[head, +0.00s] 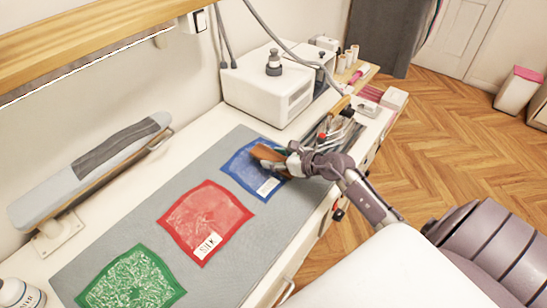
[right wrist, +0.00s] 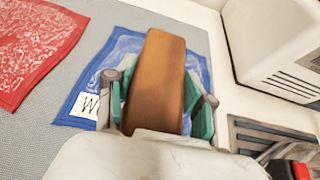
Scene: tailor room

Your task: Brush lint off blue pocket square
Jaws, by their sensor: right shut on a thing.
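The blue pocket square (head: 243,165) lies flat on the grey mat, with pale lint marks and a white label at its near edge. It also shows in the right wrist view (right wrist: 88,88), partly hidden behind the brush. My right gripper (head: 290,160) is shut on a brown wooden brush (head: 265,153), and holds it over the right part of the blue square. The brush fills the middle of the right wrist view (right wrist: 158,80) between the green finger pads. I cannot tell whether its underside touches the cloth. My left gripper is not in view.
A red square (head: 205,218) labelled SILK and a green square (head: 132,280) lie on the grey mat (head: 95,262) to the left. A white machine (head: 262,85) stands behind. A sleeve board (head: 95,165) stands at left. Tools and spools crowd the right end.

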